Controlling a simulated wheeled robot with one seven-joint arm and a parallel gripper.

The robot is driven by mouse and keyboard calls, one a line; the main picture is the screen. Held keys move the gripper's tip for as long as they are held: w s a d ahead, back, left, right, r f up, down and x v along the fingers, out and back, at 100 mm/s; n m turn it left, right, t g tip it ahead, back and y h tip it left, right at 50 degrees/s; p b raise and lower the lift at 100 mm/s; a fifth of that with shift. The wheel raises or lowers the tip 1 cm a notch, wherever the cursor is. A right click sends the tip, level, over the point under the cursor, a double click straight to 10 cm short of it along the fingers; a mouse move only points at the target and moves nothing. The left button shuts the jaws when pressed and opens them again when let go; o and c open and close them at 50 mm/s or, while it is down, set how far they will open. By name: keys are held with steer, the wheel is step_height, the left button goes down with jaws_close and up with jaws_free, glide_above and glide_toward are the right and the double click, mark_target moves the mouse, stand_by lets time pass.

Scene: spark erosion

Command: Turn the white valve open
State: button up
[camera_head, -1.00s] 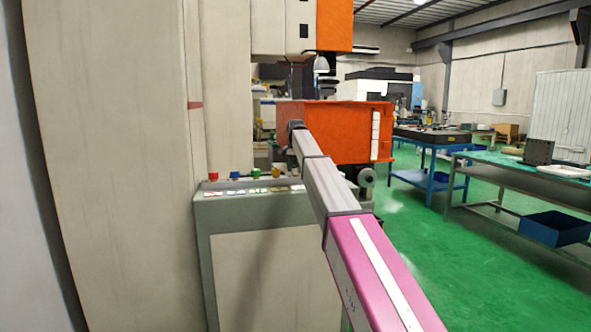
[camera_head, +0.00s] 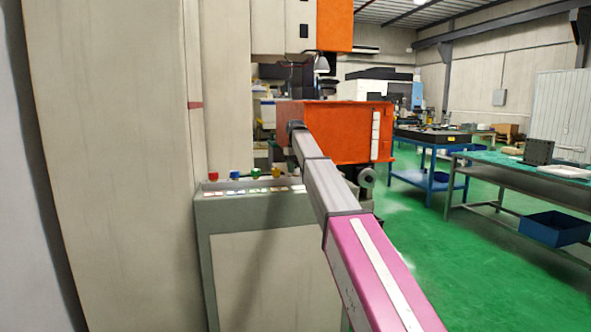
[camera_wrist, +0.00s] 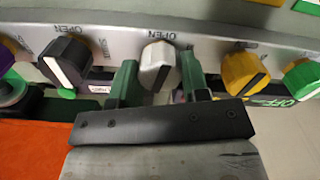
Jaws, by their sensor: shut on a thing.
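The white valve (camera_wrist: 155,58) is a round knob with a dark line across its front. It sits on a grey strip (camera_wrist: 205,43) in the middle of the wrist view, under an upside-down "OPEN" label. My gripper (camera_wrist: 158,72) has its two green fingers at the left and right sides of the white valve, shut on it. The lower part of the knob lies between the fingers. In the head view my arm reaches forward to the orange machine tank, and neither the gripper nor the valve can be made out there.
A black knob (camera_wrist: 66,60) with a white line is left of the white valve. A yellow knob (camera_wrist: 243,73) is close on the right. In the head view, a console (camera_head: 255,205) with coloured buttons stands left of my arm, and the orange tank (camera_head: 350,130) is ahead.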

steer(key=shift+n, duration=1)
steer(key=o, duration=0.9)
steer(key=shift+o, duration=0.2)
steer(key=shift+r, duration=0.15)
